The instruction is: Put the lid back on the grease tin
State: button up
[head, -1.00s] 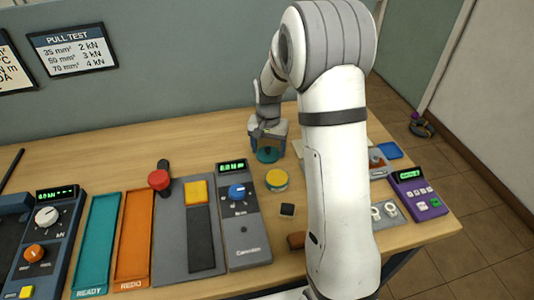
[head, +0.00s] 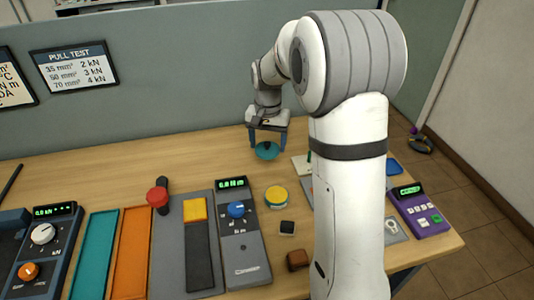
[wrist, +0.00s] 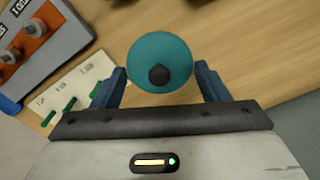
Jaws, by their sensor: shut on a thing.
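The lid is a teal disc (head: 266,151) with a dark knob, near the back of the bench. My gripper (head: 267,143) is shut on it, with one blue finger at each side of its rim. In the wrist view the lid (wrist: 160,62) sits between the fingertips (wrist: 160,75), knob facing the camera. It appears held above the bench, though its height is hard to judge. The grease tin (head: 276,196) is a short round tin with a yellow top, standing on the bench nearer the head camera than the lid. The tin is not recognisable in the wrist view.
A grey tester with a blue knob (head: 237,232) stands just left of the tin. A small dark block (head: 287,228) and a brown block (head: 298,260) lie in front of it. A purple device (head: 420,212) stands at the right. Bare wood lies left of the lid.

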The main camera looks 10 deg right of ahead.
jog(key=p, duration=0.2)
send_over(277, 193)
jog(key=shift+f+b, duration=2.2)
jog(key=shift+f, duration=0.75)
jog(key=shift+f, duration=0.15)
jog(key=o, duration=1.2)
jog(key=shift+c, duration=0.2)
